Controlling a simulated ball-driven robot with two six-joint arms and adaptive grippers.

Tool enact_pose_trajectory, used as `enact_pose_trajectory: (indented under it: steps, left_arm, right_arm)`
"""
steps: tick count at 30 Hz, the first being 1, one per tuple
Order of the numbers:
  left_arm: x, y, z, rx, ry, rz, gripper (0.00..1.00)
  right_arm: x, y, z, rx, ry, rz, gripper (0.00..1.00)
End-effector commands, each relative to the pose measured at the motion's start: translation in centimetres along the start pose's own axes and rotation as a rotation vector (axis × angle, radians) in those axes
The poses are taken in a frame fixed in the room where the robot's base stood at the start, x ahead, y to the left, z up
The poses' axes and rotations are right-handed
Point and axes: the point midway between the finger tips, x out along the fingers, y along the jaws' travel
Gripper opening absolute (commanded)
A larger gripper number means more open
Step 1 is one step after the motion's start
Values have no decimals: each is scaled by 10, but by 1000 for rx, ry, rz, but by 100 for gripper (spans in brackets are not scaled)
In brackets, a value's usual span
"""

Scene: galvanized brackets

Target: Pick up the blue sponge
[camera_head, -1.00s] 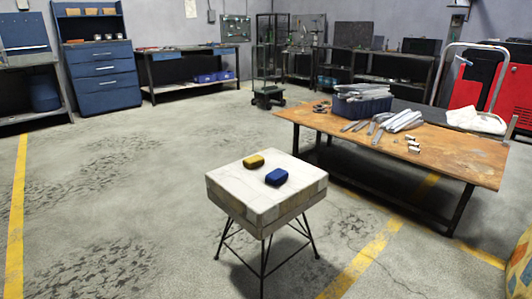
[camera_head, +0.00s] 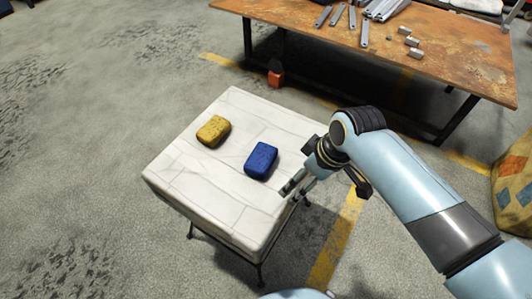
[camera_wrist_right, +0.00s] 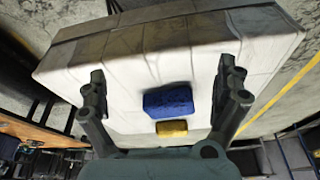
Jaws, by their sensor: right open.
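A blue sponge (camera_head: 261,160) lies on the white top of a small table (camera_head: 200,172), right of the middle. It also shows in the right wrist view (camera_wrist_right: 168,101), between the two fingers. A yellow sponge (camera_head: 213,131) lies to its left and a little farther back; the right wrist view shows it too (camera_wrist_right: 172,128). My right gripper (camera_head: 288,189) is at the right edge of the tabletop, close to the blue sponge but apart from it. Its fingers (camera_wrist_right: 163,80) are spread wide and empty. My left gripper is not in view.
A rusty brown workbench (camera_head: 400,45) with metal brackets stands at the back right. A small orange object (camera_head: 276,76) is near its leg. A patterned rounded object (camera_head: 513,185) stands at the far right. The floor on the left is clear.

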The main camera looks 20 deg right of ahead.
Motion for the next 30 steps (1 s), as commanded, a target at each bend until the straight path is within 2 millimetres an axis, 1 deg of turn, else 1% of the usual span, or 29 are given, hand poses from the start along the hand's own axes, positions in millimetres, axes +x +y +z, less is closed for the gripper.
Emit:
enact_pose_trajectory:
  steps: [1, 3, 5, 6, 8, 12, 14, 20, 27, 30]
  left_arm:
    - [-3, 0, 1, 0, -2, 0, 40]
    - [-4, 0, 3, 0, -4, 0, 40]
    - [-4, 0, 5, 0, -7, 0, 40]
    - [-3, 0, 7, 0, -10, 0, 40]
    - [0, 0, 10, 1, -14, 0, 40]
    - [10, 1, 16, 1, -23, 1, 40]
    - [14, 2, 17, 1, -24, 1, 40]
    - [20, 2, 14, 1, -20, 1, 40]
    - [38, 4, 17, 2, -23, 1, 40]
    - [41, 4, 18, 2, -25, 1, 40]
  right_arm:
    - [-18, 1, -36, -68, 37, -22, 100]
    - [-34, -1, -68, -154, 69, -49, 100]
    - [-41, -2, -85, -204, 87, -62, 100]
    - [-41, -3, -91, -226, 95, -69, 100]
    - [-36, -4, -97, -244, 100, -76, 100]
    - [-10, -6, -99, -247, 99, -76, 100]
    - [-1, -7, -100, -246, 99, -76, 100]
    - [14, -9, -103, -245, 101, -75, 100]
    - [52, -12, -108, -245, 98, -75, 100]
    - [59, -13, -110, -245, 99, -74, 100]
